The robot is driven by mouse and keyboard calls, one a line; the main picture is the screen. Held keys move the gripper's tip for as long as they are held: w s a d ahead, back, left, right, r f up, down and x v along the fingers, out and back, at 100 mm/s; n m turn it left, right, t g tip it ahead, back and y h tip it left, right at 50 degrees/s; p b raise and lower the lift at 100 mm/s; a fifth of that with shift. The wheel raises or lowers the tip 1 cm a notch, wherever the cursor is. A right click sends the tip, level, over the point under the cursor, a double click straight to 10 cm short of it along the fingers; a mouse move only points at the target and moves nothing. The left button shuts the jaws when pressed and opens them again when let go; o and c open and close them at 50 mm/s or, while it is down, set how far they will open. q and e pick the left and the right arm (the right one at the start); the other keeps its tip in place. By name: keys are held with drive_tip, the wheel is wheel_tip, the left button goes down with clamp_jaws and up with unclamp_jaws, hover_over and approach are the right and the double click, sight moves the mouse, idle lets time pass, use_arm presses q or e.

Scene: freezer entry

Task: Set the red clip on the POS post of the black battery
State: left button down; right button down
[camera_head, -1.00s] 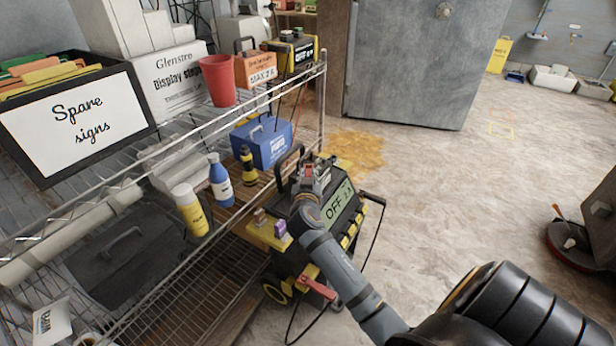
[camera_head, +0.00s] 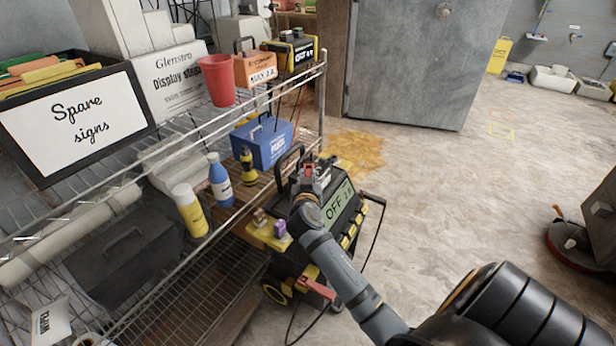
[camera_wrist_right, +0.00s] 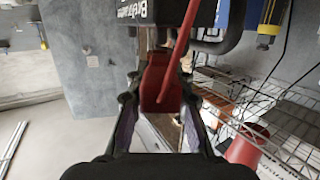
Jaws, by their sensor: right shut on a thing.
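My right gripper (camera_head: 310,178) is over the top of the wheeled unit with the OFF display (camera_head: 338,205). It is shut on the red clip (camera_wrist_right: 160,84), which sits between the fingers in the right wrist view, with a red cable (camera_wrist_right: 180,45) running up from it. A bit of red also shows at the fingertips in the head view. I cannot pick out for certain the black battery or its POS post. A black box with white lettering (camera_wrist_right: 133,9) is cut off at the top edge of the wrist view. My left gripper is not in view.
A wire shelf (camera_head: 165,160) stands left of the unit, with a blue box (camera_head: 262,142), bottles, a red cup (camera_head: 217,80) and a black case (camera_head: 125,245). A red clamp-like part (camera_head: 318,288) is low on the unit. Open floor (camera_head: 450,190) lies to the right.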

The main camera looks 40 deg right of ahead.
drive_tip(key=shift+f+b, duration=1.2)
drive_tip(key=shift+f, duration=0.1)
drive_tip(key=c, duration=1.1)
unclamp_jaws()
drive_tip(key=shift+s+a, duration=0.1)
drive_tip(key=v, duration=0.7)
drive_tip(key=shift+s, duration=0.15)
